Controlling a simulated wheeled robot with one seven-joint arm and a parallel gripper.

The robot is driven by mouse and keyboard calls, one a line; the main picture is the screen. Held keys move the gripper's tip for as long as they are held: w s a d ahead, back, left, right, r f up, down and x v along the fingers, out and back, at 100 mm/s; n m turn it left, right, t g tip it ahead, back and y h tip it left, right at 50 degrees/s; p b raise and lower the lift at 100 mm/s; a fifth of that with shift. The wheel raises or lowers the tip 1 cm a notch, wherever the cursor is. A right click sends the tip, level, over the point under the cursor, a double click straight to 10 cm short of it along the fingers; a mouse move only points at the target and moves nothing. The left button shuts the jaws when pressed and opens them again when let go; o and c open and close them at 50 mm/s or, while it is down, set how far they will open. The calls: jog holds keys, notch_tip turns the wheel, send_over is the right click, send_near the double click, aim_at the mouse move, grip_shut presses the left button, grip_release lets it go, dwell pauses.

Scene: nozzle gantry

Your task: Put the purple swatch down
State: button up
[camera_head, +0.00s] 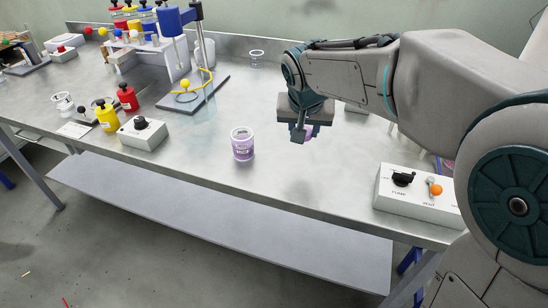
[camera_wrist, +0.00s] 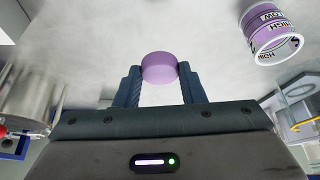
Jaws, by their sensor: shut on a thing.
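The purple swatch (camera_wrist: 159,68) is a small round purple piece between my two fingertips in the wrist view. My gripper (camera_wrist: 158,76) is shut on it. In the head view my gripper (camera_head: 300,132) hangs over the middle of the metal table, and only a bit of the swatch (camera_head: 308,133) shows behind the fingers. From these views I cannot tell exactly how high above the table it is held.
A purple-and-white labelled cup (camera_head: 243,144) stands left of my gripper; it also shows in the wrist view (camera_wrist: 270,32). A white switch box (camera_head: 415,190) is at the right front. The metal table (camera_head: 290,185) is bare in front of my gripper.

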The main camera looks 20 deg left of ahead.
send_over(274, 160)
jog(key=s, duration=0.2)
jog(key=f, duration=0.4)
jog(key=shift+w+d+f, duration=0.1)
jog(key=shift+w+d, duration=0.05)
jog(key=shift+w, duration=0.05)
jog(key=shift+f+b, duration=0.4)
jog(key=shift+f, duration=1.6)
jog(key=shift+f, duration=0.1)
jog(key=o, duration=1)
jog(key=shift+c, duration=0.2)
jog(key=shift+s+r, duration=0.1)
jog(key=shift+r, duration=0.4)
jog(key=p+v, duration=0.1)
jog(key=v, duration=1)
